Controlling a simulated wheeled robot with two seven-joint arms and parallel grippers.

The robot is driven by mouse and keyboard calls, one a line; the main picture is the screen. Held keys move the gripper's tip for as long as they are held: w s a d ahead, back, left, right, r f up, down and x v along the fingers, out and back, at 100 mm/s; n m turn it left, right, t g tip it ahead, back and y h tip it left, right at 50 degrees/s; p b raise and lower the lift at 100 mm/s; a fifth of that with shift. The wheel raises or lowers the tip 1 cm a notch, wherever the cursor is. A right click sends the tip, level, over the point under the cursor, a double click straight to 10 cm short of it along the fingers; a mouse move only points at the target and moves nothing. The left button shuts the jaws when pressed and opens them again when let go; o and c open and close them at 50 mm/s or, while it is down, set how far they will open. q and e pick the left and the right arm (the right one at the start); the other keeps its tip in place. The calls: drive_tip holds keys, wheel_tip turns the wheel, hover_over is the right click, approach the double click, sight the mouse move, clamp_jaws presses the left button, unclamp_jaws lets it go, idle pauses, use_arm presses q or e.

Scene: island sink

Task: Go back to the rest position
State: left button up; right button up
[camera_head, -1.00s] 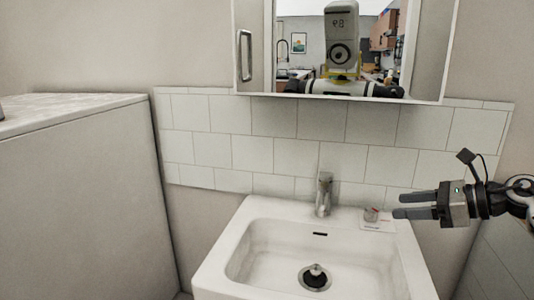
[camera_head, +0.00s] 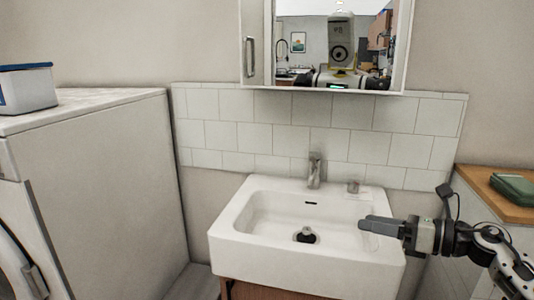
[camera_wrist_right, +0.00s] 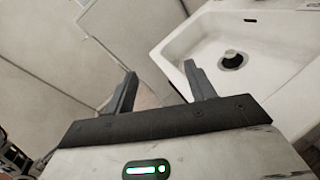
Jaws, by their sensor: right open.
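My right gripper (camera_head: 378,226) reaches in from the right in the head view, over the right part of the white sink (camera_head: 232,234). It holds nothing that I can see. In the right wrist view its two fingers (camera_wrist_right: 160,92) stand apart with nothing between them, and the sink (camera_wrist_right: 187,38) lies beyond them at the upper right. My left gripper is not in the head view.
A faucet (camera_head: 316,170) and a small object (camera_head: 353,187) stand at the sink's back. A mirror cabinet (camera_head: 402,45) hangs above. A white washing machine (camera_head: 20,240) with a blue-lidded box (camera_head: 27,90) is left. A wooden counter (camera_head: 480,184) with a green case (camera_head: 515,187) is right.

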drive_tip(key=s+a+f+n+h+p, duration=0.1)
drive_tip(key=s+a+f+n+h, duration=0.1)
drive_tip(key=s+f+n, duration=0.5)
drive_tip(key=s+a+f+n+t+h+p, duration=0.1)
drive_tip(key=s+a+f+n+h, duration=0.2)
drive_tip(key=s+n, duration=0.7)
drive_tip(key=s+a+f+n+h+p, duration=0.1)
drive_tip(key=s+a+f+n+h, duration=0.2)
drive_tip(key=s+f+n, duration=0.6)
wheel_tip(320, 180, down, 3)
drive_tip(key=n+h, duration=0.2)
drive_tip(key=n, duration=0.3)
drive_tip(key=shift+r+t+h, duration=0.15)
drive_tip(key=shift+t+h, duration=0.15)
drive_tip(key=shift+h, duration=0.1)
